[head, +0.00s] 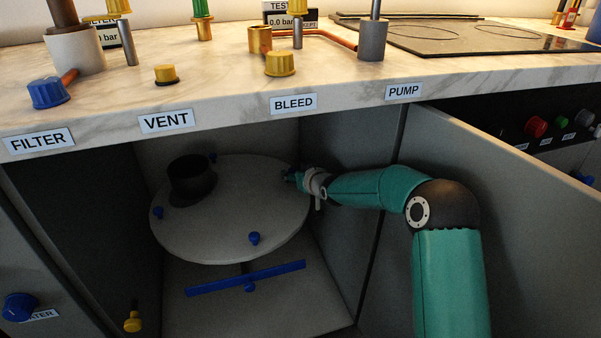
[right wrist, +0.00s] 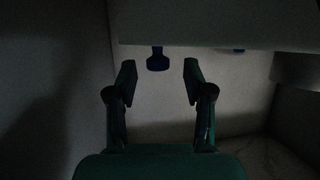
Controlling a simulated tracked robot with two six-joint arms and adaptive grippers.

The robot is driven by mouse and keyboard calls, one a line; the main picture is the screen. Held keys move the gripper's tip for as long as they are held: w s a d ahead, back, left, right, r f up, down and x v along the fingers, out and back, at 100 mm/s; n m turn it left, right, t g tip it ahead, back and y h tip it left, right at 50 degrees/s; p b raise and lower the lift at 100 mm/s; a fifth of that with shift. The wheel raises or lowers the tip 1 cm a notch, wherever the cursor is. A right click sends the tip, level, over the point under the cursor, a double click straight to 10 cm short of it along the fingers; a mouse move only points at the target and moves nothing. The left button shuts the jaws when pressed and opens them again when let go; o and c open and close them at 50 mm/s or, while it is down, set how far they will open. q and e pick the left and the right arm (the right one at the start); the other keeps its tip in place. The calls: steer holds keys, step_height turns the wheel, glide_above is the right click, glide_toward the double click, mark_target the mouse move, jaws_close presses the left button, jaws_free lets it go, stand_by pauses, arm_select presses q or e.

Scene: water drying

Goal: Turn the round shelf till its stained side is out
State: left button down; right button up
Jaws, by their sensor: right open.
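The round shelf (head: 228,222) is a pale grey disc inside the open cabinet under the counter. Blue knobs sit around its rim, one at the front (head: 254,238) and one at the left (head: 158,212). A black pot (head: 192,183) stands on its back left part. I cannot make out a stain on the visible surface. My right gripper (head: 293,177) is at the shelf's right rim. In the right wrist view its open fingers (right wrist: 160,75) stand either side of a blue knob (right wrist: 158,60), with visible gaps. The shelf (right wrist: 210,25) fills the top there. My left gripper is not in view.
A blue bar (head: 245,278) lies below the shelf. The cabinet's right door (head: 500,190) stands open beside my right arm. The marble counter (head: 230,105) overhangs the cabinet and carries valves and pipes. A yellow knob (head: 132,322) is at the lower left.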

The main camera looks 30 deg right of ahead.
mark_target(308, 198)
steer(key=shift+s, duration=0.1)
steer(key=shift+v, duration=3.9)
